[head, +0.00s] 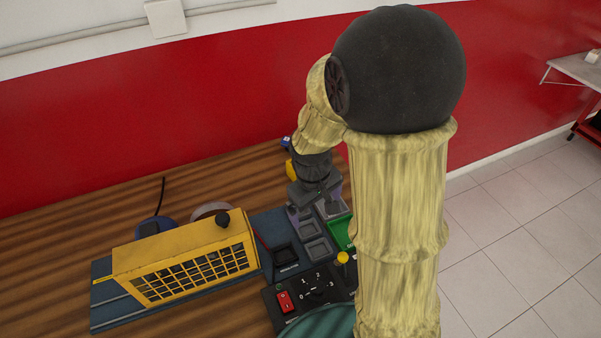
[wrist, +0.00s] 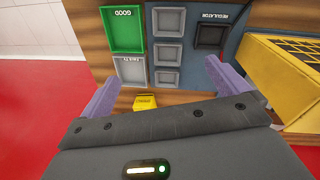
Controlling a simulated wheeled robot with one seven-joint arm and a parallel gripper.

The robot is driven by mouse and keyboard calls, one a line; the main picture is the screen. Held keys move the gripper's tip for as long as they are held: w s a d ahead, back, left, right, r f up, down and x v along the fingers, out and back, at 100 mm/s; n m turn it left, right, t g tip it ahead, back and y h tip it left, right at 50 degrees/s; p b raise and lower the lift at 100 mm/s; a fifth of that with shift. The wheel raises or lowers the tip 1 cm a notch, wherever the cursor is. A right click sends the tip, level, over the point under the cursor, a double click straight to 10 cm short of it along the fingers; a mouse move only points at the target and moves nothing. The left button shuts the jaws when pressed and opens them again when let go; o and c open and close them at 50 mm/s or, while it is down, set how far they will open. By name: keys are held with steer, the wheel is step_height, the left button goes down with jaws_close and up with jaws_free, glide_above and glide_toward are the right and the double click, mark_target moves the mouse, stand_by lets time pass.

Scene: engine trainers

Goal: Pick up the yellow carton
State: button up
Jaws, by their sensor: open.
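A small yellow carton (wrist: 146,102) lies on the wooden table in the wrist view, just beyond the edge of the grey tray. My gripper's body hides its lower part. A yellow piece that looks like the same carton (head: 291,170) shows in the head view beside my wrist, partly covered by it. My gripper (wrist: 162,72) is open, with its two purple fingers spread and nothing between the tips. In the head view my gripper (head: 316,211) is pointed down over the grey compartments, partly hidden by its own body.
A yellow grilled housing (head: 190,262) stands on a blue base left of my gripper. A green "GOOD" bin (wrist: 122,28), a grey bin (wrist: 131,70) and several small grey compartments (wrist: 168,52) lie beneath. A switch panel (head: 300,298) sits in front. A red wall (head: 120,120) rises behind.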

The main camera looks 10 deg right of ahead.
mark_target(288, 170)
steer(key=w+a+f+n+h, duration=0.1)
steer(key=w+f+n+h, duration=0.1)
steer(key=w+n, duration=0.1)
steer(key=w+a+f+n+h, duration=0.2)
steer(key=w+n, duration=0.1)
steer(key=w, duration=0.2)
steer(key=w+a+f+n+h+p, duration=0.1)
steer(key=w+f+n+h, duration=0.1)
steer(key=w+n, duration=0.2)
steer(key=shift+w+a+h, duration=0.25)
steer(key=shift+w+h, duration=0.05)
steer(key=shift+w, duration=0.25)
steer(key=w+a+n+t+h, duration=0.3)
steer(key=w+a+n+h, duration=0.2)
steer(key=a, duration=0.4)
steer(key=shift+w+f+n+t+p, duration=0.35)
steer(key=shift+w+n, duration=0.35)
steer(key=shift+n, duration=0.4)
steer(key=shift+d, duration=0.1)
steer(key=b+x, duration=0.5)
steer(key=x, duration=0.6)
steer(key=shift+w+d+f, duration=0.15)
steer(key=shift+d+f, duration=0.1)
steer(key=shift+f, duration=0.05)
steer(key=shift+w+d+r, duration=0.1)
steer(key=shift+d, duration=0.1)
steer(key=shift+d, duration=0.1)
